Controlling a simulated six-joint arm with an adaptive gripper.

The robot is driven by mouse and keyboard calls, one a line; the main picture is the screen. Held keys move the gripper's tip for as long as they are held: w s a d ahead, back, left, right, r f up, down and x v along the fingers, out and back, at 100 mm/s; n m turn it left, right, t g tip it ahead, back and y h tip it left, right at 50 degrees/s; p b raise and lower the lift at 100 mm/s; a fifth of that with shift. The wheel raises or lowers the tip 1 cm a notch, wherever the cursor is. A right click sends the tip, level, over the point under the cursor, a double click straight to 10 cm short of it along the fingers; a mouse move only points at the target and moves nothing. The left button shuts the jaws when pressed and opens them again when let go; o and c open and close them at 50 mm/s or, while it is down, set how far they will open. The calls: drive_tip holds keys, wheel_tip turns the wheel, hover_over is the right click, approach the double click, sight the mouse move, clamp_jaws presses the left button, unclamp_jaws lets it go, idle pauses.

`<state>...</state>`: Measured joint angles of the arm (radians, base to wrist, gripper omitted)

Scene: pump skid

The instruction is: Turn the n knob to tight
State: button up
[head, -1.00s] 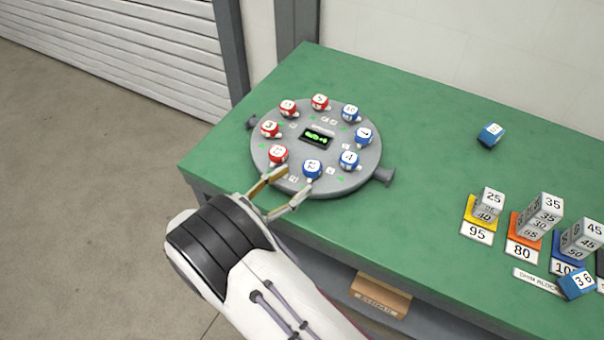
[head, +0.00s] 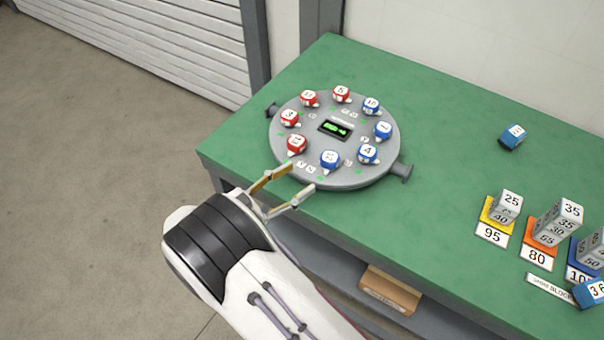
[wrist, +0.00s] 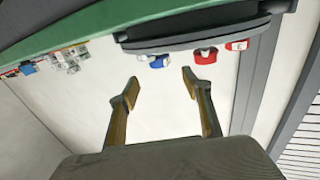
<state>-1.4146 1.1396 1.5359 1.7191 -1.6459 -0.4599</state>
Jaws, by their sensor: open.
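A round grey plate (head: 344,177) on the green table carries a ring of red and blue numbered knobs around a small lit display (head: 334,128). The letter labels beside them are too small to tell which knob is n. A red knob (head: 296,145) and a blue knob (head: 329,160) stand at the near edge. My gripper (head: 300,178) is open and empty just in front of that edge, apart from both knobs. In the wrist view, the open fingers (wrist: 161,82) point toward the plate's edge, with a blue knob (wrist: 160,61) and a red knob (wrist: 205,55) beyond the tips.
The green table (head: 440,125) has free room right of the plate. A grey peg (head: 402,171) sticks out from the plate's right side. A lone blue block (head: 512,137) lies farther right, and stacks of numbered blocks (head: 556,222) stand at the right. A cardboard box (head: 390,289) sits below.

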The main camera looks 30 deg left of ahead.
sight(323, 162)
drive_tip(key=shift+x, duration=0.85)
drive_tip(key=shift+r, duration=0.2)
drive_tip(key=shift+w+d, duration=0.1)
drive_tip(key=shift+w, duration=0.1)
drive_tip(key=shift+x, duration=3.7)
drive_tip(key=c, duration=1.1)
